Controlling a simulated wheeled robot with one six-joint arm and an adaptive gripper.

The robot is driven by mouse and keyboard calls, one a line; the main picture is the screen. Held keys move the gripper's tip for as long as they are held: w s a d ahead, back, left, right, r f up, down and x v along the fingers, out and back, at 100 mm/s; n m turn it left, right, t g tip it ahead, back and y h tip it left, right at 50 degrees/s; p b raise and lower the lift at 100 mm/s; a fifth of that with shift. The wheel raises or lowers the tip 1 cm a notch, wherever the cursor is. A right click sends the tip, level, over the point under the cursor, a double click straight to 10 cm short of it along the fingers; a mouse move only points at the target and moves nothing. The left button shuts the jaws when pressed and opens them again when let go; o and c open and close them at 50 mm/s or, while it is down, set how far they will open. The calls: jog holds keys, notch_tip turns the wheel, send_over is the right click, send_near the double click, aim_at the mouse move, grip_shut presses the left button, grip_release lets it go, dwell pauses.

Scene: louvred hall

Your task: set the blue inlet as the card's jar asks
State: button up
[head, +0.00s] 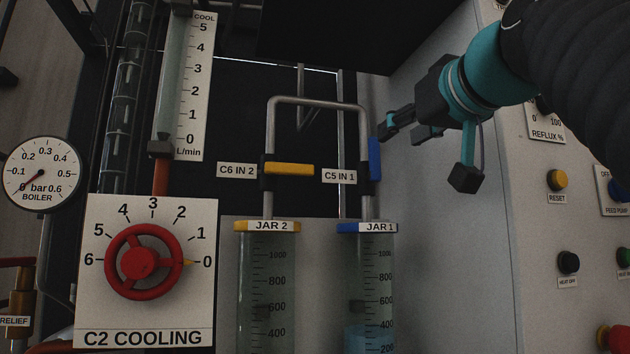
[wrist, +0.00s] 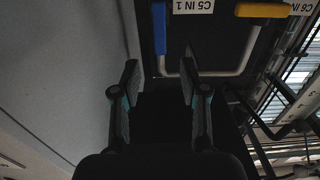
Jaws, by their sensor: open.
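The blue inlet handle (head: 374,158), beside the label C5 IN 1 (head: 339,177), stands upright, in line with its pipe. It also shows in the wrist view (wrist: 159,28), beyond my fingertips. My gripper (head: 402,130) is open and empty, just right of the handle's upper end; I cannot tell the exact gap. Both fingers show in the wrist view (wrist: 158,78) with nothing between them. Below is jar 1 (head: 368,290), with a blue lid and pale blue liquid up to roughly the 400 mark. No card shows in either view.
The yellow handle (head: 289,169) at C6 IN 2 lies crosswise above jar 2 (head: 265,290). A bent grey pipe (head: 318,101) joins both inlets. The red cooling wheel (head: 143,262) is at the left. A pale panel with buttons, including yellow reset (head: 557,180), stands right.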

aim_at(376, 149)
jog(key=shift+w+a+r+p, duration=0.1)
jog(key=shift+w+a+p, duration=0.3)
jog(key=shift+w, duration=1.25)
jog(key=shift+w+a+f+p, duration=0.1)
jog(key=shift+w+a+p, duration=0.25)
jog(key=shift+w, duration=1.25)
jog(key=shift+w+a+r+p, duration=0.1)
jog(key=shift+w+a+p, duration=0.3)
jog(key=shift+w, duration=1.25)
jog(key=shift+d, duration=0.15)
grip_shut()
